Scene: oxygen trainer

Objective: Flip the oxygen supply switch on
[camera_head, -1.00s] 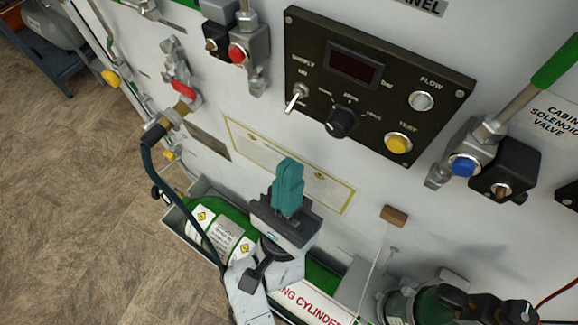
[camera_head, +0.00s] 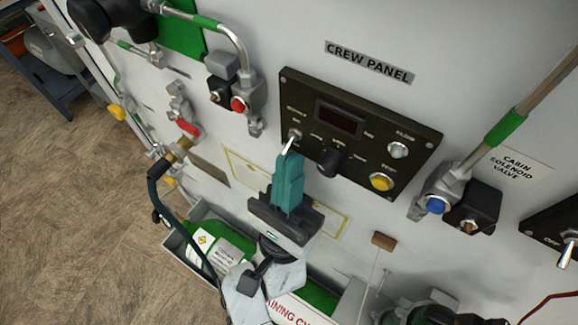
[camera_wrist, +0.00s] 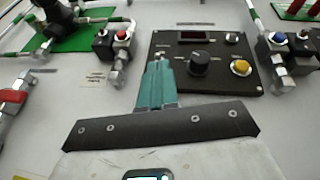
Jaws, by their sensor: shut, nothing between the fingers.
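The oxygen supply switch (camera_head: 291,140) is a small silver toggle at the left end of the dark crew panel (camera_head: 408,172). Its lever tilts down and to the left in the head view. My gripper (camera_head: 288,157) has teal fingers, shut and empty, with the tips just below the switch lever. I cannot tell whether they touch it. In the wrist view my gripper (camera_wrist: 158,64) points up at the panel's left part, and its fingertips hide most of the switch.
The panel also carries a black knob (camera_head: 331,162), a yellow button (camera_head: 381,182) and a red display (camera_head: 339,118). A red-button valve (camera_head: 238,103) is on the left, a blue-button valve (camera_head: 436,205) on the right. A green cylinder (camera_head: 207,240) lies in a tray below.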

